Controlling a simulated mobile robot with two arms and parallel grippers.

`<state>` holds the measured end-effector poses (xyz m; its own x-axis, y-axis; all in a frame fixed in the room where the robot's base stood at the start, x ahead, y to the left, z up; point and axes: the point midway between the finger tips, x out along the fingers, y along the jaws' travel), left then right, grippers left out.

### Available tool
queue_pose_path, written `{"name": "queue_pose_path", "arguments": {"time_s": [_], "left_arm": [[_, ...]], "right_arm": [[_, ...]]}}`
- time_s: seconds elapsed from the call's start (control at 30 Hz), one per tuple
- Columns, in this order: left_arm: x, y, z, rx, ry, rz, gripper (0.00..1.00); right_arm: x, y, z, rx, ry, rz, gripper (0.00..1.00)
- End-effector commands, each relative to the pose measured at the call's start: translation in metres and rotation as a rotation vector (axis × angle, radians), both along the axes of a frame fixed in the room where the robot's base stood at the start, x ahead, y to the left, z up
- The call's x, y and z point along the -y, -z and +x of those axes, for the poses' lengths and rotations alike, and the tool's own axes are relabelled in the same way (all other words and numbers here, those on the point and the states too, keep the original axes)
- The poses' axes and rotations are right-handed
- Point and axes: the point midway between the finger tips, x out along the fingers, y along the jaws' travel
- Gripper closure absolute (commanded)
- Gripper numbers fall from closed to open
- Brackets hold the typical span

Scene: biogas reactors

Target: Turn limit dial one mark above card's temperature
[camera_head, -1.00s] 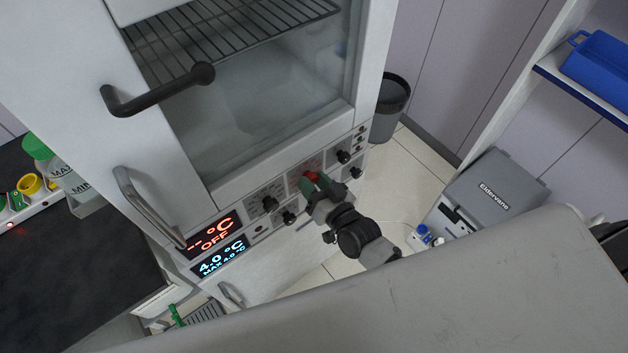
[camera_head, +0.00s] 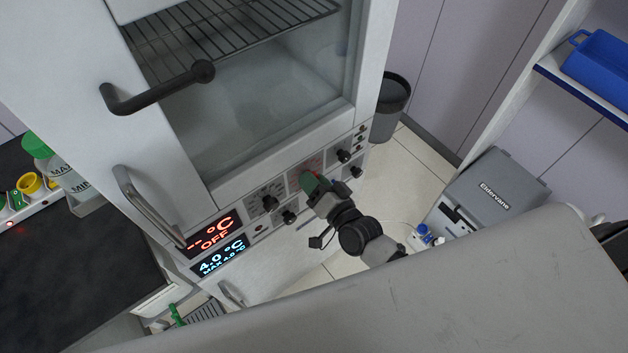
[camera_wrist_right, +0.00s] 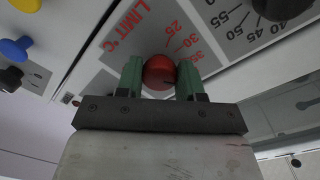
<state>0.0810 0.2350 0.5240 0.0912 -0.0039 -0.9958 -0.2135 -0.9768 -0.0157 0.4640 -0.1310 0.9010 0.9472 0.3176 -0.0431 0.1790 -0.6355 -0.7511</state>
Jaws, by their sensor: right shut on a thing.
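The limit dial is a red knob (camera_wrist_right: 159,73) in the right wrist view, under red lettering "LIMIT °C" with marks 25, 30 and 35 showing. The rest of its scale is hidden by the knob and my gripper. My right gripper (camera_wrist_right: 160,80) has its green fingers on both sides of the knob and is shut on it. In the head view my right gripper (camera_head: 316,186) is at the control panel (camera_head: 262,226) and mostly covers the knob. The card is not visible. My left gripper is not in view.
Black knobs (camera_head: 270,203) sit on the panel beside the limit dial. Displays read "-- °C OFF" (camera_head: 212,232) in red and "4.0 °C MAX 4.0 °C" (camera_head: 219,256) in blue. A door handle (camera_head: 150,210) projects at left. A grey box (camera_head: 497,182) stands at right.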

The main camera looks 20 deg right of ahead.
Motion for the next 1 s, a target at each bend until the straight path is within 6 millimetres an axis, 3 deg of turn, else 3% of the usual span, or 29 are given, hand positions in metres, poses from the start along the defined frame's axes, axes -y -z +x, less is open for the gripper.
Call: {"name": "queue_pose_path", "arguments": {"time_s": [0.3,0.33,0.47,0.77,1.0], "left_arm": [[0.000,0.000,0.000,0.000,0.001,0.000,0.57],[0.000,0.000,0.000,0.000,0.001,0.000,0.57],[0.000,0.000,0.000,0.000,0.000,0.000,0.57],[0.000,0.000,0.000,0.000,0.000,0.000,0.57],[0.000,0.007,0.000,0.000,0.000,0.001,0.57]], "right_arm": [[0.000,0.000,0.000,-0.001,0.001,0.000,0.86],[0.000,0.000,0.000,-0.001,0.001,0.000,0.58],[0.000,0.000,0.000,-0.001,0.001,0.000,0.38],[0.001,0.001,-0.002,-0.001,0.000,0.000,0.37],[0.011,0.002,-0.033,-0.004,0.000,-0.001,0.37]]}}
